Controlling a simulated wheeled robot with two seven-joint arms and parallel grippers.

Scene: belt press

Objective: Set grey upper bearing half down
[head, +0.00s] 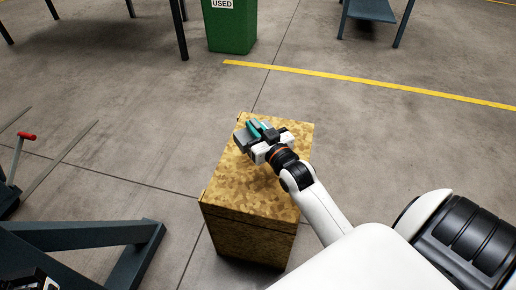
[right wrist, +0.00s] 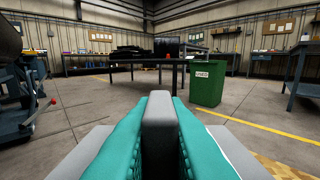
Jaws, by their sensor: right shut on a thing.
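The grey upper bearing half (head: 243,138) is held at my right gripper (head: 258,131), over the top of a chipboard box (head: 250,208) in the head view. In the right wrist view the grey piece (right wrist: 159,125) stands upright between the teal fingers of my right gripper (right wrist: 159,140), which are shut on it. I cannot tell whether the piece touches the box top. The wrist and fingers hide part of it.
A green bin (head: 230,28) marked USED stands at the back, near a yellow floor line (head: 370,83). A dark steel frame (head: 90,238) and a red-handled lever (head: 26,136) are at the left. The floor around the box is mostly clear.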

